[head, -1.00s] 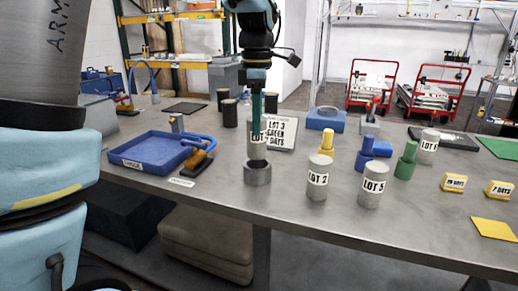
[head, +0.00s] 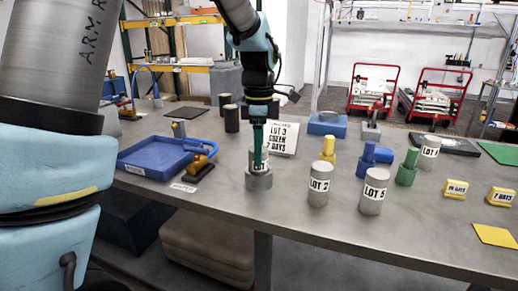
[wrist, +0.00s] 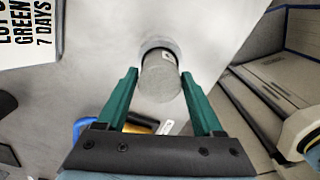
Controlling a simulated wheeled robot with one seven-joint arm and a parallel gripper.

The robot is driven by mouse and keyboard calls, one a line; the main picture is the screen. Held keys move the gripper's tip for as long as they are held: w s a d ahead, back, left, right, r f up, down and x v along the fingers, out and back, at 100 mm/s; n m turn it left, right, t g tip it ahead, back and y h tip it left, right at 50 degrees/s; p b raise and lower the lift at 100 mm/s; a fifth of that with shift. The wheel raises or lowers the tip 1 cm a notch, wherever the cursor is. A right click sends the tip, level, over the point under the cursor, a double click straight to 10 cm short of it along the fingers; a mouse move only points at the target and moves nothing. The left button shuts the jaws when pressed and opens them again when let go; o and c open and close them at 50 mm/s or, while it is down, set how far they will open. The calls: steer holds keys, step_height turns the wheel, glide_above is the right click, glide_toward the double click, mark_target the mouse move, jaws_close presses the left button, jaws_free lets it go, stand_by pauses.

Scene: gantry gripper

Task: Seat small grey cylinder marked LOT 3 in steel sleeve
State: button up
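The small grey cylinder (head: 254,160) stands upright with its lower end inside the steel sleeve (head: 259,182) near the table's front edge. Its upper part shows above the rim, with a white label partly covered by a green finger. My gripper (head: 258,165) points straight down over it. The cylinder's bottom is hidden inside the sleeve.
A sign reading LOT 3 GREEN 7 DAYS (head: 283,138) stands just behind. Cylinders LOT 2 (head: 319,185) and LOT 5 (head: 374,192) stand to the right.

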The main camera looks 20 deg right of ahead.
steer(key=o, duration=0.3)
step_height(320, 180, up, 12)
steer(key=shift+r+b, duration=0.15)
steer(key=shift+b, duration=0.3)
steer(key=w+a+f+m, duration=0.35)
steer(key=a+f, duration=0.25)
steer(key=a, duration=0.4)
steer(key=s+a+f+m, duration=0.2)
steer(key=a+f+m, duration=0.1)
steer(key=a, duration=0.3)
steer(key=s+a+f+m+t, duration=0.1)
steer(key=s+a+f+m, duration=0.2)
steer(key=a, duration=0.4)
steer(key=s+a+f+m, duration=0.2)
steer(key=a+f+m, duration=0.2)
steer(key=a+f, duration=0.2)
steer(key=shift+s+a+f+m+t, duration=0.3)
steer(key=shift+a+f, duration=0.1)
steer(key=shift+a, duration=0.25)
steer(key=shift+w, duration=0.1)
